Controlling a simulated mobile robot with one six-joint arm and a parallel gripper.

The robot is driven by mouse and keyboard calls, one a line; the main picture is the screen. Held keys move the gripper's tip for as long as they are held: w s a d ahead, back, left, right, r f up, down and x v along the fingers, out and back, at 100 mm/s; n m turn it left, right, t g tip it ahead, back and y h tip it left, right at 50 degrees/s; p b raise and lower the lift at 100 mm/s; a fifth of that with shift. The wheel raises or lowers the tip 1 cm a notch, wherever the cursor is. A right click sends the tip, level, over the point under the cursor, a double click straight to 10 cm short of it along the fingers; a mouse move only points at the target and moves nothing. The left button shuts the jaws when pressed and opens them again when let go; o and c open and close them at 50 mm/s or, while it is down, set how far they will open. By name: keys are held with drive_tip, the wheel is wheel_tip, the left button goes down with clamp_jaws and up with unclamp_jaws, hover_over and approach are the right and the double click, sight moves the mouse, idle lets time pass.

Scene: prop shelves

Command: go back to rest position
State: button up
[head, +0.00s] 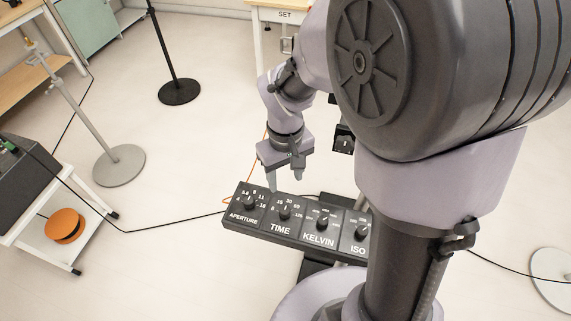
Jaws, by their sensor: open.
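My gripper (283,178) shows in the head view near the middle, pointing down over the back edge of a dark control panel. It is open and nothing shows between its fingers. The panel (262,236) has a row of dials labelled APERTURE, TIME, KELVIN and ISO. The gripper is by the APERTURE dial (249,203) and the TIME dial (285,212); whether a fingertip touches the panel I cannot tell. The KELVIN dial (322,224) is to the right. My arm hides the panel's right end beside the ISO dial (361,233).
A white cart (92,221) with an orange reel (65,226) stands at left. Stands with round bases (119,166) (179,92) are at left and back. A table labelled SET (284,15) is behind. Cables (170,226) cross the floor. Open floor lies front left.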

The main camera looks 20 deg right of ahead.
drive_tip(key=shift+r, duration=0.75)
